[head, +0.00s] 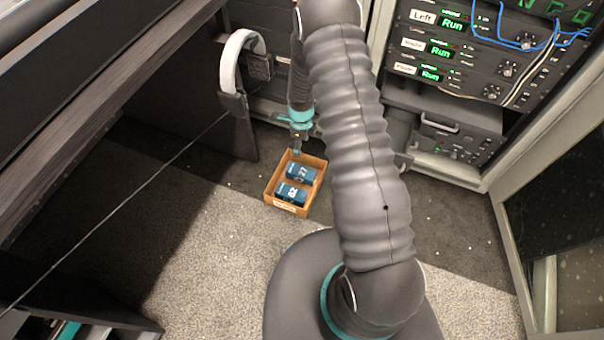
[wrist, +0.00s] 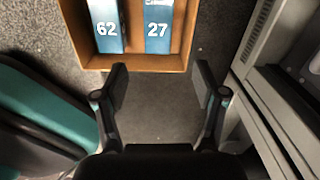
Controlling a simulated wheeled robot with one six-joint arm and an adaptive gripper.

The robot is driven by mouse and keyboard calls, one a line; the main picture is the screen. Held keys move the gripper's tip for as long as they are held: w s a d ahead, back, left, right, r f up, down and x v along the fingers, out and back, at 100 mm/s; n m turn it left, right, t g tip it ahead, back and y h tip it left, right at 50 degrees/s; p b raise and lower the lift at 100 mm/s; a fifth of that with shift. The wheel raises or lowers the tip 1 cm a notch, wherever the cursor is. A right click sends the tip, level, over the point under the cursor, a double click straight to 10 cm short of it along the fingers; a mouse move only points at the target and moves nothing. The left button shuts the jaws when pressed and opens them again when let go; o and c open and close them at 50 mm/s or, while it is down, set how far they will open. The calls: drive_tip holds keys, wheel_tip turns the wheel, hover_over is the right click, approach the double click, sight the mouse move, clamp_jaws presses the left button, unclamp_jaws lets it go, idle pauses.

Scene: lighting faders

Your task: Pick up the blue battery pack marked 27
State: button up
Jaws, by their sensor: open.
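The blue battery pack marked 27 (head: 300,173) lies in an open tan box (head: 284,208) on the carpet, at the box's far side in the head view. In the wrist view the pack marked 27 (wrist: 158,28) is on the right. A second blue pack marked 62 (head: 291,193) lies beside it, on the left in the wrist view (wrist: 107,28). My gripper (wrist: 162,80) is open and empty, its fingertips just short of the box wall in the wrist picture. In the head view my gripper (head: 298,148) is at the far edge of the box, partly hidden by my arm.
A rack with green "Run" displays (head: 440,50) stands at the right, with a dark unit (head: 455,140) low in it. White headphones (head: 238,65) hang on a dark panel at the left. Carpet (head: 215,230) is clear left of the box.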

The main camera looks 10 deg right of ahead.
hover_over(302, 171)
drive_tip(key=shift+m, duration=0.4)
wheel_tip(302, 171, down, 10)
drive_tip(key=shift+a+f, duration=0.1)
drive_tip(key=shift+f, duration=3.25)
clamp_jaws()
